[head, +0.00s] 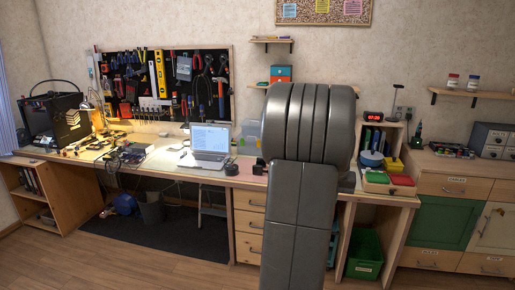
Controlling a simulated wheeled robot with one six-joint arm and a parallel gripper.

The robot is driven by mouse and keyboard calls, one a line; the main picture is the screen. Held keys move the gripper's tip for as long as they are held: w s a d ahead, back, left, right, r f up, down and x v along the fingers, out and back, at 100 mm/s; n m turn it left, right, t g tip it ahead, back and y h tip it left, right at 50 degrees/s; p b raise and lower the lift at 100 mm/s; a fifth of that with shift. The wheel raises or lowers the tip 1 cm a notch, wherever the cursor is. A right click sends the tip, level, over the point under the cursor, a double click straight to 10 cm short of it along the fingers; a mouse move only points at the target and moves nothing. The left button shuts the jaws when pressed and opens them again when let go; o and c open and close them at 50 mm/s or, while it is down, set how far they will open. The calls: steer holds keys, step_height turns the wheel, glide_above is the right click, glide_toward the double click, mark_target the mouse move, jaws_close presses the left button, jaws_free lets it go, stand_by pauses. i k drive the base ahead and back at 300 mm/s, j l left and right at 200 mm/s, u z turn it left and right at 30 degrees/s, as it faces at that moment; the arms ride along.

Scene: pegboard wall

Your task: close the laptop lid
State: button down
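The laptop (209,144) stands open on the long wooden desk, left of the picture's middle. Its lid is raised and its lit screen faces me. The keyboard part lies flat on the desktop, close to the front edge. My large grey arm fills the middle right of the head view, to the right of the laptop and apart from it in the picture. My gripper does not show in this view. The arm hides part of the desk and wall behind it.
The desk (185,172) also carries a lamp (97,105), a dark 3D printer (70,117) and electronics on the left. A dark round object (231,169) lies right of the laptop. Wooden floor (120,262) lies open in front.

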mark_target(204, 137)
steer(key=i+j+u, duration=0.3)
steer(key=i, duration=0.3)
steer(key=i+j+u, duration=0.3)
steer(key=i, duration=0.35)
steer(key=i+u, duration=0.35)
steer(key=i, duration=0.3)
steer(key=i+z, duration=0.2)
steer(key=i, duration=0.3)
steer(key=i+j+z, duration=0.2)
steer(key=i, duration=0.3)
steer(key=i+j+z, duration=0.2)
steer(key=i, duration=0.3)
steer(key=i+j+z, duration=0.15)
steer(key=i+j, duration=0.15)
steer(key=i, duration=0.15)
